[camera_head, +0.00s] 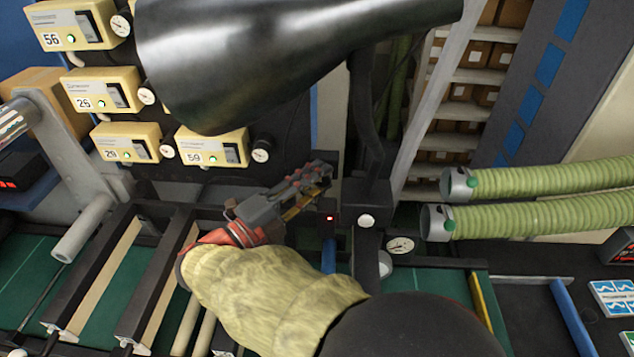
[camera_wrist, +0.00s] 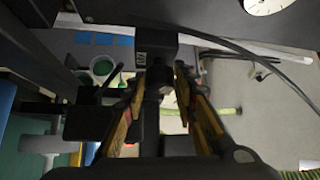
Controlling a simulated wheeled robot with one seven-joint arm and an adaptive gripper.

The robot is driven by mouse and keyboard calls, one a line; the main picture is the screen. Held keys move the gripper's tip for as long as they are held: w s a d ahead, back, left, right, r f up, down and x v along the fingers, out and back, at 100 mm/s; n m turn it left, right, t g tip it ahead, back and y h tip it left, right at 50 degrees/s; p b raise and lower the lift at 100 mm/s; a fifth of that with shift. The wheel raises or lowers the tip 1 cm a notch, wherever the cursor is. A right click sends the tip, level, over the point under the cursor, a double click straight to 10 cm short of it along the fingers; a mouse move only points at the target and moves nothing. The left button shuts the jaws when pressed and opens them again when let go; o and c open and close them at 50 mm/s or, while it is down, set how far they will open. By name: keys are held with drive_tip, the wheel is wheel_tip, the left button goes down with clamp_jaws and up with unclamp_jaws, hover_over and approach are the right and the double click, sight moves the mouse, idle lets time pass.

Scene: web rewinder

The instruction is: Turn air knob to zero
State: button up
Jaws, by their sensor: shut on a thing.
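My gripper (camera_head: 318,178) reaches up and right in the head view to the dark machine frame beside a black upright post. In the wrist view its two yellow-lined fingers (camera_wrist: 166,84) are closed around a small dark knob-like part (camera_wrist: 154,82), which sits below a black block. I take this part for the air knob; its markings and turn angle cannot be read. In the head view the gripper hides it. A round white dial gauge (camera_head: 400,245) sits to the lower right of the gripper, and a gauge is partly cut off in the wrist view (camera_wrist: 268,3).
A large black cylinder (camera_head: 270,60) hangs above the gripper. Several yellow control boxes (camera_head: 216,147) with small gauges line the left. Green corrugated hoses (camera_head: 550,180) lie at right. A dark cable (camera_wrist: 220,42) crosses behind the fingers in the wrist view.

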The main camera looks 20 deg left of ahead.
drive_tip(key=shift+f, duration=0.15)
drive_tip(key=o, duration=1)
drive_tip(key=shift+o, duration=0.7)
drive_tip(key=shift+s, duration=0.1)
drive_tip(key=v, duration=1.2)
